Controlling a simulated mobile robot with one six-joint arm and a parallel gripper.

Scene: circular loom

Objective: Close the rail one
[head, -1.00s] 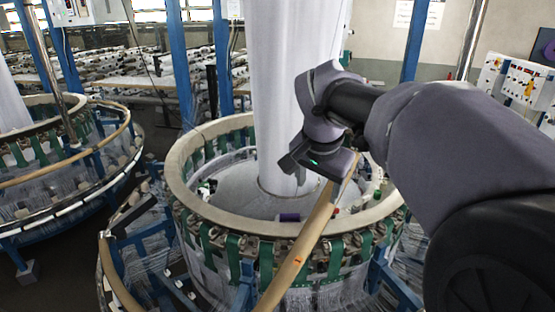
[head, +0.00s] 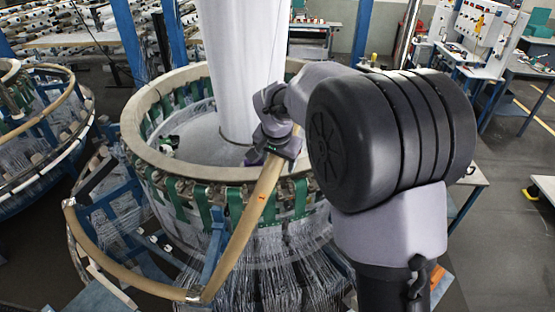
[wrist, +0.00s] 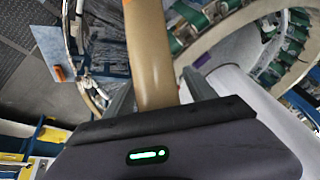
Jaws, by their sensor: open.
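The rail is a tan bar (head: 252,208) with a small orange mark. In the head view it slants from my gripper, over the loom's ring, down to the front left. Its lower end meets a curved tan rail (head: 125,272) near the picture's bottom. My gripper (head: 282,150) is at the rail's upper end. In the wrist view the rail (wrist: 148,45) runs between the two grey fingers of my gripper (wrist: 160,92). The fingers stand apart on both sides of it. The gripper body hides the rail's near end, and I cannot tell whether the fingers touch it.
The round loom (head: 165,165) with its beige ring and green straps stands below the gripper. A white fabric column (head: 238,70) rises from its middle. Another loom (head: 40,120) is at the left. Tables and a control panel (head: 480,25) stand back right. Open floor is at right.

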